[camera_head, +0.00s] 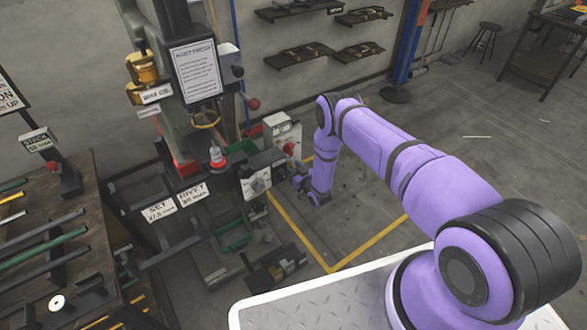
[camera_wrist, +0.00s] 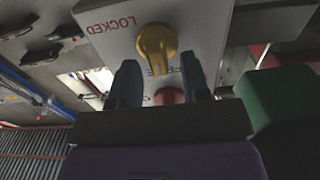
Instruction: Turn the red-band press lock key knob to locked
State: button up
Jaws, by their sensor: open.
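In the wrist view, a yellow key knob (camera_wrist: 157,48) sits on a pale panel (camera_wrist: 205,25). Red lettering reading LOCKED shows upside down at the panel's left. The knob's narrow end points down in the picture, toward the gap between my fingers. My gripper (camera_wrist: 160,82) is open, with one dark finger on each side of that gap; I cannot tell whether either finger touches the knob. More lettering is partly hidden behind the fingers. In the head view, my gripper (camera_head: 300,182) is low beside the press (camera_head: 198,75), and the knob cannot be made out.
A red round knob (camera_wrist: 169,96) shows between my fingers, and a green block (camera_wrist: 278,97) is close at right. In the head view, a control box (camera_head: 257,182) is left of my gripper. A rack of bars (camera_head: 45,245) stands at left. Floor at right is open.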

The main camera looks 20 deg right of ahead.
grip_shut()
jog(key=shift+m, duration=0.4)
jog(key=shift+w+d+f+m, duration=0.1)
jog(key=shift+d+f+m, duration=0.15)
jog(key=shift+m, duration=2.6)
jog(key=shift+d+f+m, duration=0.2)
jog(key=shift+f+m, duration=0.1)
jog(key=shift+m, duration=2.5)
jog(key=shift+w+d+f+m, duration=0.1)
jog(key=shift+d+f+m, duration=0.15)
jog(key=shift+m, duration=2.6)
grip_release()
